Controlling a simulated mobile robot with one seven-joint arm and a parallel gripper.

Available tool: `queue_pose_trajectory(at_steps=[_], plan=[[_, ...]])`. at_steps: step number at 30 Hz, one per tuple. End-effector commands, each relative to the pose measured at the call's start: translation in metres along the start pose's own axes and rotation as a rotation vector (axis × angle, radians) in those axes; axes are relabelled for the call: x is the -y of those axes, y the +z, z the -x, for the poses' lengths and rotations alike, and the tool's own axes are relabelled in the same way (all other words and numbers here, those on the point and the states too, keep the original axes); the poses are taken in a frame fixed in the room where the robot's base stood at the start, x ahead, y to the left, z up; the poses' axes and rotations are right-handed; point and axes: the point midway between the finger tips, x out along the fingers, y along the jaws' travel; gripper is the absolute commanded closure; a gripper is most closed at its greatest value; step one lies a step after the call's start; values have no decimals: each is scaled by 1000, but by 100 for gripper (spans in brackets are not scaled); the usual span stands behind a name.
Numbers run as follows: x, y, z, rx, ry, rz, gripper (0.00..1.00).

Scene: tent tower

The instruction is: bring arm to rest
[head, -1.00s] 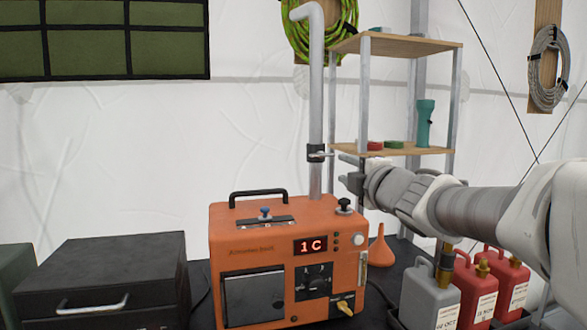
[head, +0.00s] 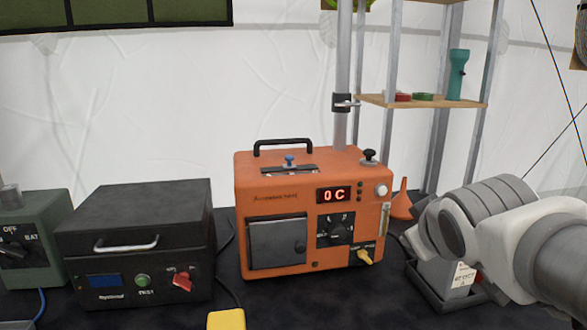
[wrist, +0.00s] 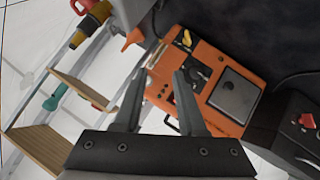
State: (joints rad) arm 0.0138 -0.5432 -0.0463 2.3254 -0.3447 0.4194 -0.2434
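My gripper is outside the head view. In the wrist view my gripper (wrist: 158,98) is open, with its two fingers apart and nothing between them. Beyond the fingers is the orange heater box (wrist: 215,70), apart from them. In the head view the orange heater box (head: 260,205) stands upright on the dark table, its red display reading "0C".
A black case (head: 135,240) and a green box (head: 30,240) stand at the left. A yellow object (head: 226,319) lies at the front edge. An orange funnel (head: 401,200) and shelf (head: 430,102) are behind my arm. A vertical pipe (head: 342,75) rises behind the heater.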

Motion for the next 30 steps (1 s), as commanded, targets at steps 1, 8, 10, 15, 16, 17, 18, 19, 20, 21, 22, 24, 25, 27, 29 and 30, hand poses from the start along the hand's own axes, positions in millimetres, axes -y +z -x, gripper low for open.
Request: queue_pose_trajectory(at_steps=[1,8,10,15,16,17,18,19,20,21,22,24,25,27,29,30], plan=[[18,22,10,61,-45,-85,60],[110,112,60,380,-262,-439,60],[107,103,79,414,-283,-470,60],[85,74,102,411,-280,-464,60],[82,69,106,411,-280,-464,60],[77,63,110,411,-280,-463,60],[72,56,116,411,-279,-463,60],[68,51,121,410,-279,-463,60],[64,45,125,410,-279,-462,60],[59,39,131,410,-279,-462,60],[56,34,135,410,-279,-462,60],[48,24,144,410,-279,-461,60],[46,20,147,410,-279,-461,60],[41,13,153,410,-279,-461,60],[38,9,156,410,-279,-461,60],[36,7,158,410,-279,-461,60]])
